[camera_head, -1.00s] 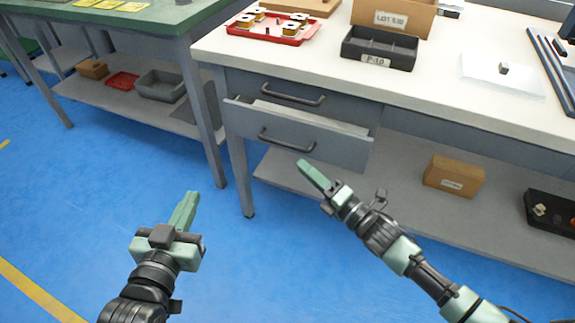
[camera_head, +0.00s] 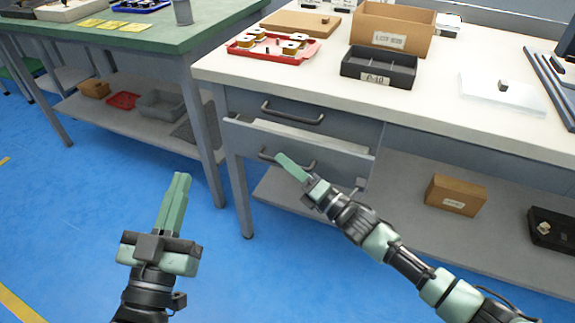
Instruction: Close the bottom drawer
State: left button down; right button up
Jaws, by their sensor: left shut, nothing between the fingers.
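The bottom drawer (camera_head: 345,153) is the lower of two grey drawers under the white workbench. It stands partly open, its front pulled out past the top drawer (camera_head: 350,118), which is shut. My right gripper (camera_head: 279,157) looks shut and is in front of the bottom drawer's dark handle (camera_head: 300,166), covering part of it. I cannot tell whether it touches the drawer. My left gripper (camera_head: 181,177) is shut and empty, over the blue floor to the left of the drawers.
The workbench top (camera_head: 440,110) holds a red tray (camera_head: 232,46), a dark bin (camera_head: 350,65) and a cardboard box (camera_head: 420,42). A brown box (camera_head: 456,194) sits on the lower shelf. A green-topped table (camera_head: 150,38) stands at the left. The floor in front is clear.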

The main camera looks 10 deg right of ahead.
grip_shut()
dwell(1.4)
